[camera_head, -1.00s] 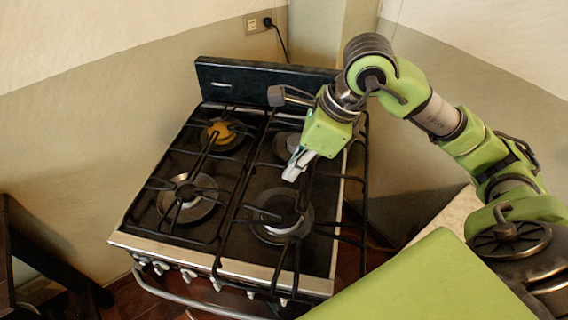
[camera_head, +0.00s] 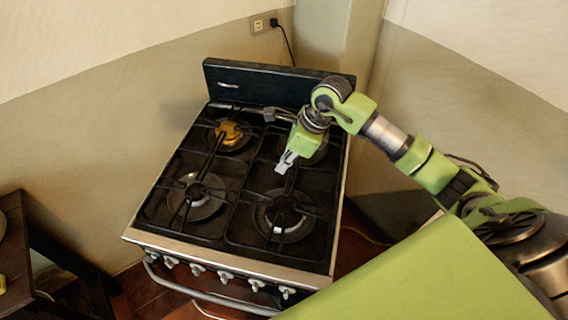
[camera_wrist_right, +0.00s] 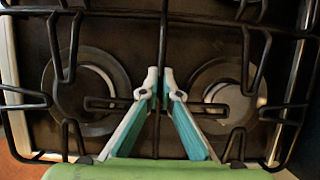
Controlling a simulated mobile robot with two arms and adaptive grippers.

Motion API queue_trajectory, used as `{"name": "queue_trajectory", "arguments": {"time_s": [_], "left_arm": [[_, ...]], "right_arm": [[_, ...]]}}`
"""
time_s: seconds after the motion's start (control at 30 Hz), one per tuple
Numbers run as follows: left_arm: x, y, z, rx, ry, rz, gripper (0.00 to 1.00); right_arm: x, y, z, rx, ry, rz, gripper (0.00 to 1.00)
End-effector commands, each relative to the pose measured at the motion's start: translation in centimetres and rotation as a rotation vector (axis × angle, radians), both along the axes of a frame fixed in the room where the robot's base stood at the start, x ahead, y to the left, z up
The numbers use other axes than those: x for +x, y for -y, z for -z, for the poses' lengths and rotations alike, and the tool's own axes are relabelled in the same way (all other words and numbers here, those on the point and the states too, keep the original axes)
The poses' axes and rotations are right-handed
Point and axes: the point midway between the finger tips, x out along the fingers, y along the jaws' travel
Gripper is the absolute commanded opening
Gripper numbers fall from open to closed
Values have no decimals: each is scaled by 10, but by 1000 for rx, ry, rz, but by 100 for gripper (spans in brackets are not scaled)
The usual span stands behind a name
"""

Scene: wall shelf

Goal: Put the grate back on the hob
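The hob (camera_head: 180,238) is the top of a black and steel stove with several burners. The right grate (camera_head: 263,248), a black wire frame, lies over the right-hand burners and appears in line with the hob. The left grate (camera_head: 172,224) lies over the left-hand burners. My right gripper (camera_head: 284,166) is low over the middle of the hob. In the right wrist view the right gripper's fingers (camera_wrist_right: 160,78) are drawn close together on a bar of the right grate (camera_wrist_right: 163,40). Whether the grate rests fully on the hob is hard to tell. My left gripper is not in view.
A yellow-orange item (camera_head: 229,132) is at the back left burner. The stove's raised back panel (camera_head: 270,84) stands behind the hob. A dark wooden table (camera_head: 60,256) is at the left, and walls close in behind and to the right.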

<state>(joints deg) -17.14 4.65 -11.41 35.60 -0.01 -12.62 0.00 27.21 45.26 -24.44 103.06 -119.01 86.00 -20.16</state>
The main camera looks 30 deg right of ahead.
Motion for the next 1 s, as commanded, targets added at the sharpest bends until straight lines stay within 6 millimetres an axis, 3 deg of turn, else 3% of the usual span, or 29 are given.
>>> {"name": "queue_trajectory", "arguments": {"time_s": [0.1, 0.47, 0.5, 0.53, 1.0], "left_arm": [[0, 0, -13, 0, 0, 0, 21], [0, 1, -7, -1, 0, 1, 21], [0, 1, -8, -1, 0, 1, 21], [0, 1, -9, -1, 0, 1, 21], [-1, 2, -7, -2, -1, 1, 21]], "right_arm": [[1, 0, 9, 4, 2, 2, 0], [1, 0, 17, 0, 6, 1, 0], [0, 0, 17, -1, 1, 0, 14], [0, 0, 17, 0, 1, 0, 21], [0, 3, 9, -2, 5, 1, 21]]}}
